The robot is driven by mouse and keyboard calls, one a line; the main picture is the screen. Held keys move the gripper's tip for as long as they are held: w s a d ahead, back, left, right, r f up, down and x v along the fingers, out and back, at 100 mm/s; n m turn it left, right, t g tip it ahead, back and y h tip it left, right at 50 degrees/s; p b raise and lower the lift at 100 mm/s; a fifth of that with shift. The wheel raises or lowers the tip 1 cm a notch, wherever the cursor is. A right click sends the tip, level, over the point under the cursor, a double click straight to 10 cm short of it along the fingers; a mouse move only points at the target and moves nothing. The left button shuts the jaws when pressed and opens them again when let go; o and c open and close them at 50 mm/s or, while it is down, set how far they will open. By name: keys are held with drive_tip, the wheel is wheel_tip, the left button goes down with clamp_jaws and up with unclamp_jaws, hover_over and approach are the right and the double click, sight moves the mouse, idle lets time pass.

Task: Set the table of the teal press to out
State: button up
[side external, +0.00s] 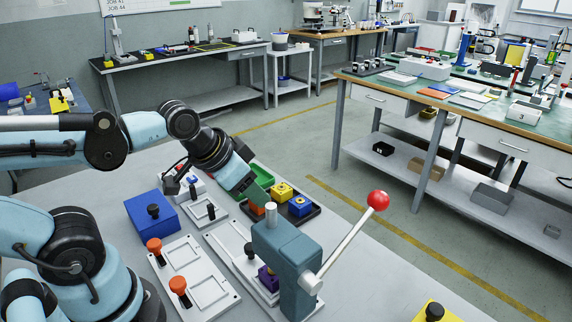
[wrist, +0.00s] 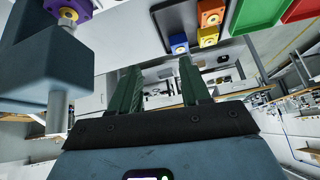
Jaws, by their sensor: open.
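The teal press (side external: 285,245) stands on the grey bench, with a silver lever ending in a red ball (side external: 378,200) reaching up right. A pale plate (side external: 228,240) with a black knob (side external: 250,250) extends from its base. A purple block (side external: 267,278) sits low beside the press body, partly hidden by it. In the wrist view the press (wrist: 45,65) fills the upper left, with the purple block (wrist: 68,8) at the top edge. My gripper (side external: 250,188) is open and empty above the bench, beyond the press; its green fingers (wrist: 160,65) stand apart in the wrist view.
A black tray (side external: 306,220) holds yellow, blue and orange blocks near my gripper, with a green bin (side external: 262,180) behind. A blue box (side external: 151,215) and a pale plate with orange knobs (side external: 192,275) lie left. A yellow block (side external: 436,313) is at front right.

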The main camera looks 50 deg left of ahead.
sight(250, 246)
drive_tip(key=shift+o, duration=0.3)
drive_tip(key=m, duration=0.1)
drive_tip(key=m+g, duration=0.1)
drive_tip(key=m, duration=0.2)
drive_tip(key=shift+s+d+r+g, duration=0.2)
drive_tip(key=shift+s+d+g, duration=0.05)
drive_tip(key=shift+d+g, duration=0.15)
drive_tip(key=shift+s+d+f+m+g, duration=0.35)
drive_tip(key=shift+f+m+g, duration=0.45)
drive_tip(key=shift+f+m, duration=1.1)
drive_tip(key=shift+s+d+f+m+g, duration=0.35)
drive_tip(key=shift+f+m+g, duration=0.45)
drive_tip(key=shift+f+m, duration=1.1)
drive_tip(key=shift+s+d+f+m+g, duration=0.35)
drive_tip(key=shift+f+m+g, duration=0.7)
drive_tip(key=shift+m, duration=1.45)
drive_tip(key=shift+s+a+f+t, duration=0.1)
drive_tip(key=shift+a+f+t, duration=0.05)
drive_tip(key=shift+f+t, duration=0.1)
clamp_jaws()
